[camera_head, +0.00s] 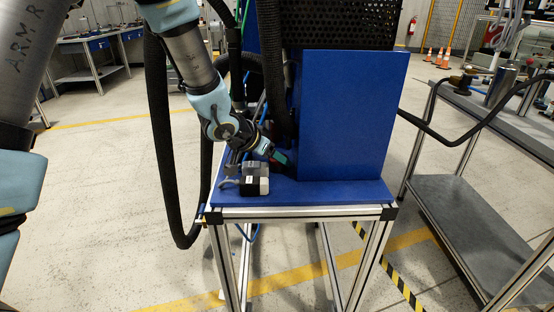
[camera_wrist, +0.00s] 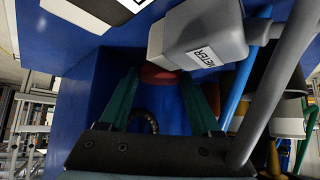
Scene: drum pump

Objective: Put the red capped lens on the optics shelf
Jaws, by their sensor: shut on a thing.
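My gripper (camera_head: 274,152) is low over the blue shelf, tilted downward, beside the dark box. In the wrist view its two green fingers (camera_wrist: 158,88) close in on a red rounded thing, the red capped lens (camera_wrist: 158,76), seen at their tips. The lens is partly hidden behind a grey box in the wrist view. I cannot make the lens out in the head view. Whether it touches the blue surface is unclear.
A grey box marked METER (camera_wrist: 205,38), with a cable, is close to the fingers. A black and white block (camera_head: 256,186) sits on the blue base (camera_head: 330,192), near an upright blue panel (camera_head: 345,115). Dark hoses hang beside the arm. A grey bench (camera_head: 450,210) stands right.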

